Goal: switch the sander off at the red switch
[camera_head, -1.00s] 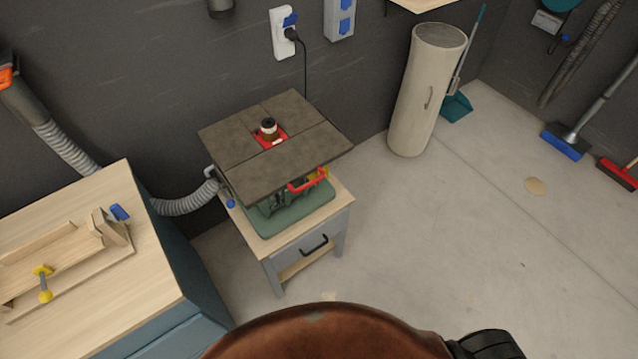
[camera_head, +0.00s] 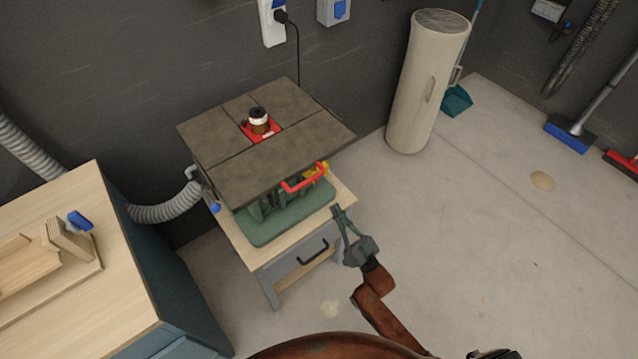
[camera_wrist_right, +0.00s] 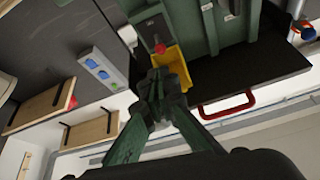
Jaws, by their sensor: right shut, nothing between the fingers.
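The sander (camera_head: 275,205) is a green machine with a dark square table top and a spindle (camera_head: 259,122) in a red insert. A yellow switch box (camera_head: 322,168) sits under the table's front right edge, beside a curved red handle (camera_head: 303,183). In the right wrist view the red switch (camera_wrist_right: 160,48) shows on the yellow box (camera_wrist_right: 172,66), just beyond my fingertips; a small gap seems to remain. My right gripper (camera_head: 343,210) is shut and empty, at the stand's front right corner, below and right of the box. My left gripper is not in view.
The sander stands on a grey stand (camera_head: 287,268) with a wooden top. A blue cabinet with a wooden worktop (camera_head: 90,270) is at left, with a grey hose (camera_head: 165,212) behind. A beige cylinder (camera_head: 420,95) stands at the back right.

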